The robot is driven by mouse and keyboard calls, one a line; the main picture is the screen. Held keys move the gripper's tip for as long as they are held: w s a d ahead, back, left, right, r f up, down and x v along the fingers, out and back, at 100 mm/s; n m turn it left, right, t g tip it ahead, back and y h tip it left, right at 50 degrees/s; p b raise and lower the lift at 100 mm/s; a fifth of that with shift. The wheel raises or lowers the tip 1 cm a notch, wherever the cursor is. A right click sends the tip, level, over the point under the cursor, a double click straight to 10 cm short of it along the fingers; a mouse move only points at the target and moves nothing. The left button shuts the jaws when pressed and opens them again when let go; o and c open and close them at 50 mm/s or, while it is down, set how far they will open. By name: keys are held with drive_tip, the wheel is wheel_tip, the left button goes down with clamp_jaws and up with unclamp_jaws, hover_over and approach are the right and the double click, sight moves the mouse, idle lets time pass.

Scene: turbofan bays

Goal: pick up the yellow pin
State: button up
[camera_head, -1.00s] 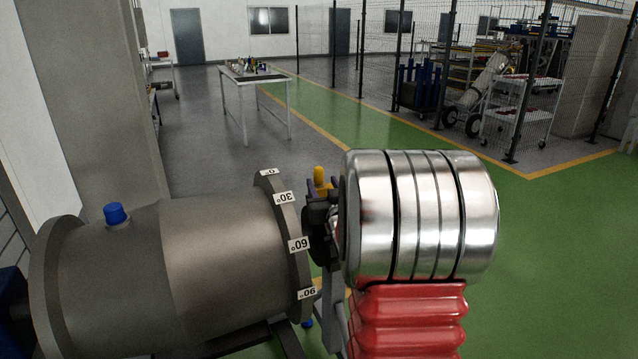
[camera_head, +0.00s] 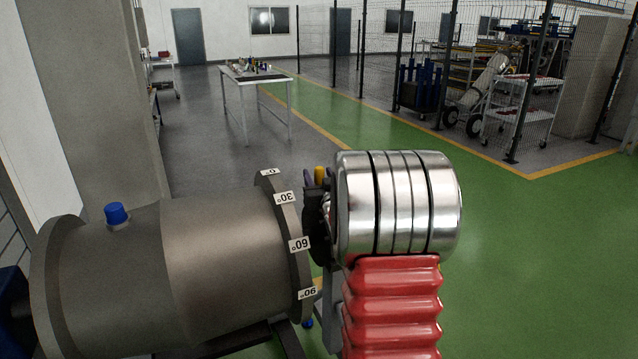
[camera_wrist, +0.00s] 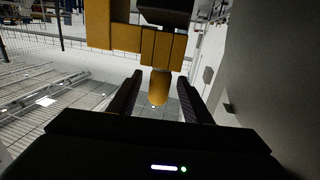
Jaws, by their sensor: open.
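The yellow pin (camera_head: 320,175) shows as a short rounded top just past the flange of the grey cylinder. In the wrist view the yellow pin (camera_wrist: 159,88) has its rounded end toward me, below a yellow-orange block (camera_wrist: 125,38). My gripper (camera_wrist: 160,92) is open, with one dark finger on each side of the pin and a visible gap to each. In the head view my gripper is mostly hidden behind my silver wrist and the flange. The pin's lower part is hidden there too.
The grey cylinder (camera_head: 210,255) has a flange with angle labels (camera_head: 298,244) close left of my wrist. A blue cap (camera_head: 116,213) sits on top of it. A white table (camera_head: 258,82) with small items stands farther back. Green floor to the right is clear.

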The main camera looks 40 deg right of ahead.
drive_tip(key=shift+c, duration=0.3)
clamp_jaws()
idle(0.6)
